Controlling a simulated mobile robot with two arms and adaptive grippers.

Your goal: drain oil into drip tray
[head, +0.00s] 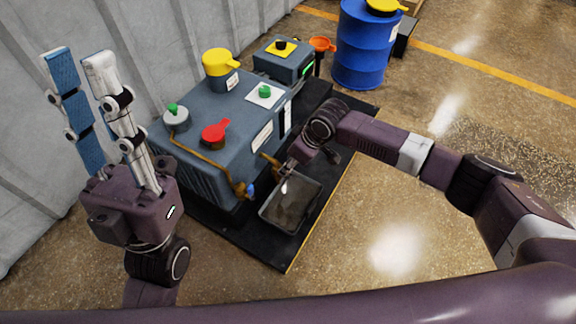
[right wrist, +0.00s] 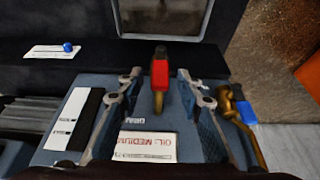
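The grey-blue pump housing (head: 215,125) stands on a black base. The shallow grey drip tray (head: 290,205) lies on that base in front of it; its rim also shows in the right wrist view (right wrist: 118,20). A valve with a red handle (right wrist: 160,73) and brass stem sticks out from the housing in the right wrist view. My right gripper (right wrist: 158,82) is open, its fingers on either side of this valve, with gaps to both. My left gripper (head: 77,58) is raised, open and empty, left of the pump.
A brass tap with a blue handle (right wrist: 243,110) sits close beside the right gripper. A yellow cap (head: 217,62), red knob (head: 214,132) and green knobs top the housing. A blue drum (head: 362,45) stands behind. Floor at right is clear.

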